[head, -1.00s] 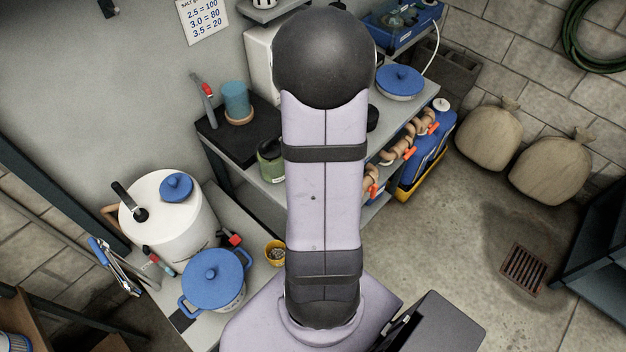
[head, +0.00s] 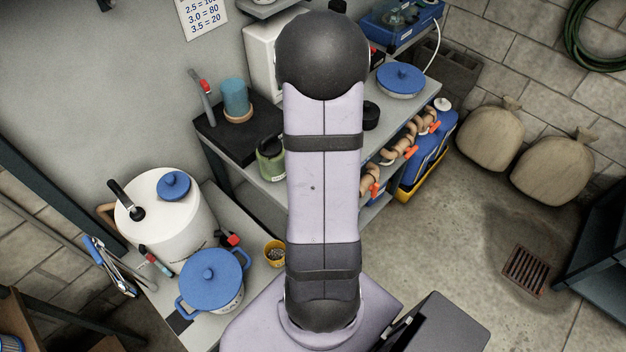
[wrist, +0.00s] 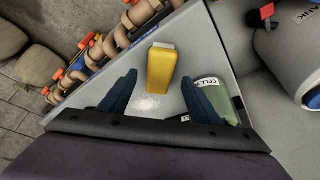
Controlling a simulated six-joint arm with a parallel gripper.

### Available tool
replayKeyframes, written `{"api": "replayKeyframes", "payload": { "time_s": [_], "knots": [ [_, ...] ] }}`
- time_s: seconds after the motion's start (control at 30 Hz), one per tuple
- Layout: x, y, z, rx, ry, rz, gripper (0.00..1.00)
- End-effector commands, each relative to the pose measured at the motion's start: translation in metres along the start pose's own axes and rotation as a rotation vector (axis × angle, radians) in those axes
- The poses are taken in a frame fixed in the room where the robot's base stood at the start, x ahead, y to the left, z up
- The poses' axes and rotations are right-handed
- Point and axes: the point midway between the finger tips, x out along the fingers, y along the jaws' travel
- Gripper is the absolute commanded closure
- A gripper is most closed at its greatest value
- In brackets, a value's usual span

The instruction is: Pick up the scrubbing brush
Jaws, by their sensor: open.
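A yellow block with a pale cream end, which looks like the scrubbing brush (wrist: 161,70), lies on the grey shelf top (wrist: 205,52) in the wrist view. My gripper (wrist: 158,77) is open, with its two dark blue fingers apart at the bottom of the wrist view. The brush shows ahead of and between the fingertips, and nothing is held. I cannot tell the height of the fingers above it. In the head view my arm hides the brush and the gripper.
A green labelled container (wrist: 211,90) stands close beside the right finger. White powder (wrist: 150,106) lies between the fingers. Pipes with orange valve handles (wrist: 100,50) run along the shelf's left edge. A blue-lidded pot (head: 211,280) and a white drum (head: 165,222) stand lower left.

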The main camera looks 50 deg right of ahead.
Motion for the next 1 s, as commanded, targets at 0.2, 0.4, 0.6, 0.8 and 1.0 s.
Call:
{"api": "replayKeyframes", "payload": {
  "time_s": [0.2,0.4,0.6,0.8,1.0],
  "knots": [
    [0.020,0.001,0.000,0.002,-0.003,0.000,0.43],
    [0.029,0.001,0.000,0.000,0.000,0.000,0.43],
    [0.030,0.001,0.000,0.000,0.000,0.000,0.43],
    [0.030,0.001,0.000,0.001,0.000,0.000,0.43],
    [0.032,0.001,0.001,0.001,0.000,0.000,0.43]
  ]
}}
